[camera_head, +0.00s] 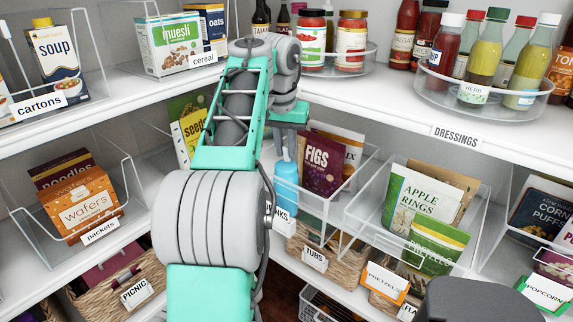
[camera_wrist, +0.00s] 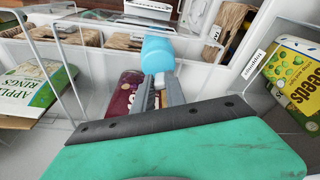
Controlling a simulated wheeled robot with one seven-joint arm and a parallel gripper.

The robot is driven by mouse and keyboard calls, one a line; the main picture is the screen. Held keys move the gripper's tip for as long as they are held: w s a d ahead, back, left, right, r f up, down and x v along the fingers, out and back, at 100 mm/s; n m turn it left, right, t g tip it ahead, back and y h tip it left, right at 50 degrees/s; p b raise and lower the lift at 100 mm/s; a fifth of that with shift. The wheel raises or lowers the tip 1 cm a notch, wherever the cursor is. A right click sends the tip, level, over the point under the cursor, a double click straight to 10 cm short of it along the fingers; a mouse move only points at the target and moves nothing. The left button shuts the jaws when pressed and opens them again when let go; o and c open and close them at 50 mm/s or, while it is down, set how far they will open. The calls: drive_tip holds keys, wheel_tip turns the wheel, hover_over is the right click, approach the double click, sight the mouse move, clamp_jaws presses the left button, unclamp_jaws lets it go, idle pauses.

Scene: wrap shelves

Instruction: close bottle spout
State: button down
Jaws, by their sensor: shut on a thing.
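A blue bottle (camera_head: 287,180) stands in a clear bin on the lower shelf, partly hidden by my arm and the bin label. In the wrist view the blue bottle (camera_wrist: 158,55) is just beyond my gripper (camera_wrist: 157,88). Its pale spout (camera_wrist: 158,76) sits between the fingertips, and my gripper is shut on it. Whether the spout is up or pressed down cannot be told.
A purple figs pouch (camera_head: 323,165) stands close right of the bottle; it lies near the fingers in the wrist view (camera_wrist: 125,92). A yellow seeds pack (camera_head: 193,130) is on the left. Clear bin walls surround the bottle. The upper shelf edge (camera_head: 380,108) is close to my wrist.

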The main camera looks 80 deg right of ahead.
sight(287, 162)
drive_tip(key=f+h+b, duration=0.1)
drive_tip(key=b, duration=0.3)
drive_tip(key=a+h+b, duration=0.1)
drive_tip(key=h+b, duration=0.1)
drive_tip(key=b, duration=0.3)
drive_tip(key=a+f+h+b, duration=0.1)
drive_tip(key=h+b, duration=0.1)
drive_tip(key=b, duration=0.3)
drive_tip(key=shift+a+f, duration=0.1)
drive_tip(key=shift+f, duration=0.25)
drive_tip(key=h+b, duration=0.1)
drive_tip(key=b, duration=0.1)
drive_tip(key=h+b, duration=0.1)
drive_tip(key=b, duration=0.2)
drive_tip(key=shift+a+h, duration=0.25)
drive_tip(key=shift+h, duration=0.05)
drive_tip(key=shift+b, duration=0.3)
drive_tip(key=shift+r+h+b, duration=0.1)
drive_tip(key=shift+h+b, duration=0.2)
drive_tip(key=shift+b, duration=0.05)
drive_tip(key=c, duration=1.4)
unclamp_jaws()
drive_tip(key=shift+o, duration=0.2)
drive_tip(key=shift+r, duration=0.1)
